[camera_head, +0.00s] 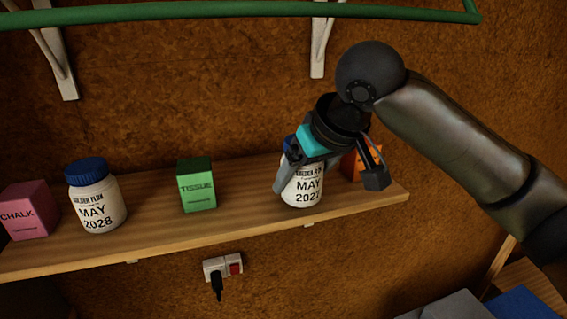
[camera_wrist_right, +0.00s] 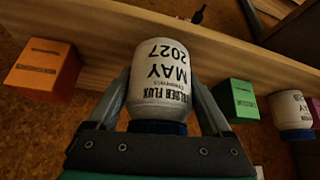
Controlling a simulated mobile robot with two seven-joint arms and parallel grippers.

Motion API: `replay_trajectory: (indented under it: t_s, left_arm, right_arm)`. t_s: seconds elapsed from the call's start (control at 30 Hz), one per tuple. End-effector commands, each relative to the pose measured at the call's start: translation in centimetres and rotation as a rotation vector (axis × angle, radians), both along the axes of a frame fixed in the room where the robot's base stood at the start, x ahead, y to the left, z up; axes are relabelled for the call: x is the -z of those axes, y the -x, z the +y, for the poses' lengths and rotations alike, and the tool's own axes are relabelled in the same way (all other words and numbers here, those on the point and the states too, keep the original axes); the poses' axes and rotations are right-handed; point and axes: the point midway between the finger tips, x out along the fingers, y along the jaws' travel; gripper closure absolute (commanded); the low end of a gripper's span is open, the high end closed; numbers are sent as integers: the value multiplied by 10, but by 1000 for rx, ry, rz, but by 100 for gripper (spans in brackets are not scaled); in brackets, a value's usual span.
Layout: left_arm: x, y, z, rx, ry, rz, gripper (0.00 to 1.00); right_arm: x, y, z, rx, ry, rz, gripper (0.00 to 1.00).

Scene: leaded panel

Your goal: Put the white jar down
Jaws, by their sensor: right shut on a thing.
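A white jar (camera_head: 303,187) with a blue lid, labelled solder flux, May 2027, is between the fingers of my right gripper (camera_head: 299,174). The jar stands nearly upright at the right part of the wooden shelf (camera_head: 250,205). I cannot tell whether its base touches the board. In the right wrist view the jar (camera_wrist_right: 158,75) appears upside down, with a finger along each side, and the gripper is shut on it. A second white jar (camera_head: 97,200) with a blue lid, labelled May 2028, stands at the left of the shelf. My left gripper is not in view.
A green tissue box (camera_head: 197,186) stands mid-shelf, and a pink chalk box (camera_head: 26,212) at the far left. An orange box (camera_head: 349,165), partly hidden by my gripper, is close right of the held jar. A socket (camera_head: 222,267) is below. The shelf between tissue box and held jar is clear.

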Motion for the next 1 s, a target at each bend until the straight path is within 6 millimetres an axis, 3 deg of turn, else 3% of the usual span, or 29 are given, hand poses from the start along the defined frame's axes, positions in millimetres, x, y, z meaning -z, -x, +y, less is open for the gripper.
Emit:
replay_trajectory:
  t_s: [0.63,0.73,1.0]
  left_arm:
    - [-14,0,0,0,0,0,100]
    - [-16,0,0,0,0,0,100]
    - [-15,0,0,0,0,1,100]
  right_arm:
    - [-3,-54,31,1,-2,-2,96]
    - [11,-52,29,0,0,-1,96]
    - [14,-52,29,-1,-2,-2,96]
